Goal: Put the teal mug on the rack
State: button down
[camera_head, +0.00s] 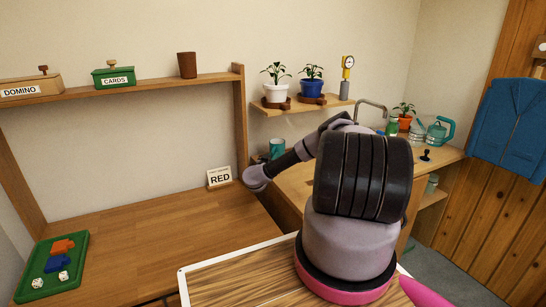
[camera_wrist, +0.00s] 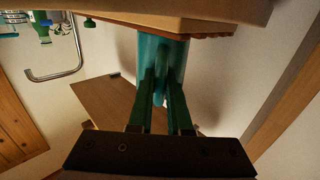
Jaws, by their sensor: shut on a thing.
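The teal mug (camera_wrist: 163,55) is between the two green fingers of my gripper (camera_wrist: 163,82) in the wrist view, and the gripper is shut on it. In the head view the mug (camera_head: 277,147) shows behind my arm, near the left end of the wooden counter (camera_head: 293,188). The wrist view appears upside down. There the mug's far end meets or overlaps a wooden surface with a wavy edge (camera_wrist: 205,36); I cannot tell whether they touch. My fingers are hidden in the head view. I cannot make out a rack with certainty.
A wall shelf (camera_head: 290,108) with potted plants and a gauge is above the counter. A tap (camera_head: 371,107), green bottle (camera_head: 392,126) and watering can (camera_head: 439,131) stand farther right.

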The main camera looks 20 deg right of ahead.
jog(key=c, duration=0.8)
grip_release()
jog(key=shift+c, duration=0.2)
